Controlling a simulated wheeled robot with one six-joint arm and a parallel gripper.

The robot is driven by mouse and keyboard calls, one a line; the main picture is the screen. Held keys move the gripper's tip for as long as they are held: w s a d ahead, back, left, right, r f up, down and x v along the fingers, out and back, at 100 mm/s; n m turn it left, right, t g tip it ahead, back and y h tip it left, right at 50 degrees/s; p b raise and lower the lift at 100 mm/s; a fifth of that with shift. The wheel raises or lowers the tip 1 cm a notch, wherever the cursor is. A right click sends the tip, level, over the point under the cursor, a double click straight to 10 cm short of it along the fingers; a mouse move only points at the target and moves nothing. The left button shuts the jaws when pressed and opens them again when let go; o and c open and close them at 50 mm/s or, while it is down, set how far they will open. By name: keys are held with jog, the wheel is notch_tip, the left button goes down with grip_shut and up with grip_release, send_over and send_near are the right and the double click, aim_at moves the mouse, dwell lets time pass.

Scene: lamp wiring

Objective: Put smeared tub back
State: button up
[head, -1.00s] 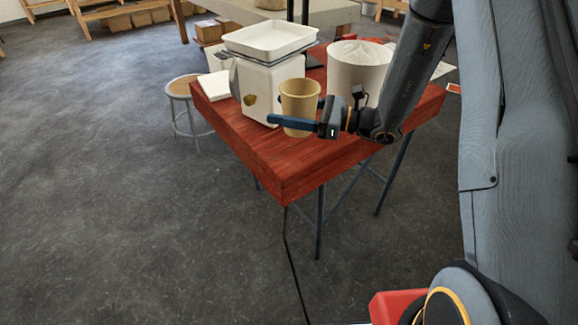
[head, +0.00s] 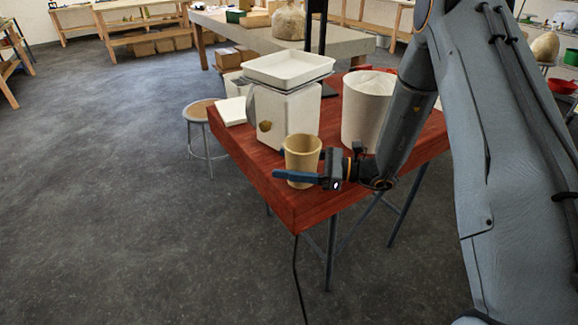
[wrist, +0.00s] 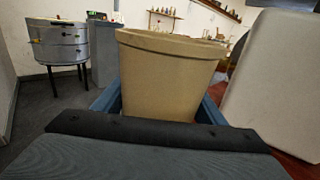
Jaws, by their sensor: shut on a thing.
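The tub (head: 302,155) is tan and open-topped, and stands upright in my gripper (head: 304,178). One blue finger crosses its near side, and the other is mostly hidden behind it. In the wrist view the tub (wrist: 168,75) fills the space between the blue fingers (wrist: 160,105). No smear is clear on the sides I see. In the head view the tub overlaps the left front part of the red table (head: 290,208). I cannot tell whether its base touches the top.
A white scale (head: 288,110) with a shallow tray (head: 290,68) stands just behind the tub; a brown patch marks its front. A large white bin (head: 367,108) stands to the right. A stool (head: 203,112) is left of the table. The floor at left is open.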

jog(key=shift+f, duration=0.65)
jog(key=shift+f, duration=0.15)
jog(key=o, duration=1.4)
jog(key=shift+c, duration=0.2)
jog(key=shift+d, duration=0.15)
jog(key=d+b, duration=0.1)
jog(key=d, duration=0.3)
jog(key=s+d+b, duration=0.1)
jog(key=d, duration=0.2)
jog(key=d+b, duration=0.1)
jog(key=d, duration=0.3)
jog(key=shift+s+d, duration=0.3)
jog(key=shift+s, duration=0.05)
